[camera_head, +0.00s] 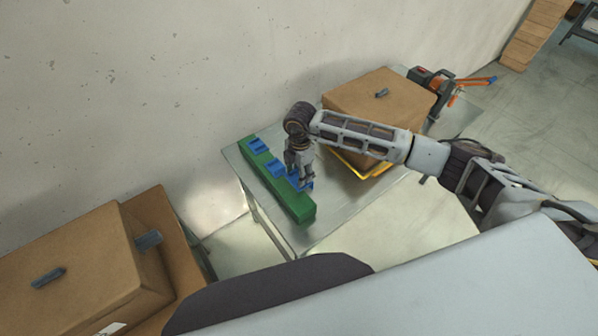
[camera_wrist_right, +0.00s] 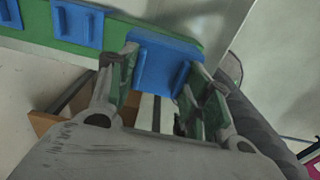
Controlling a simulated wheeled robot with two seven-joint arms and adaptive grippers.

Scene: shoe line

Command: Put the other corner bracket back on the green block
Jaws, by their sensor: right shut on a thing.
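The long green block (camera_head: 299,208) lies on the metal table, and part of it shows at the top of the right wrist view (camera_wrist_right: 112,36). Two blue corner brackets, a far one (camera_head: 258,145) and a middle one (camera_head: 275,167), sit on it; the middle one also shows in the wrist view (camera_wrist_right: 78,24). My right gripper (camera_head: 303,180) points down over the near part of the block. It is shut on a third blue corner bracket (camera_wrist_right: 163,62), which overlaps the block's edge; I cannot tell whether it is fully seated. My left gripper is not in view.
A large cardboard box (camera_head: 365,100) stands on the table (camera_head: 335,205) right of the block, with a yellow edge beneath it. An orange-handled tool (camera_head: 445,85) lies behind. More cardboard boxes (camera_head: 85,260) stand at left. The wall runs close behind the table.

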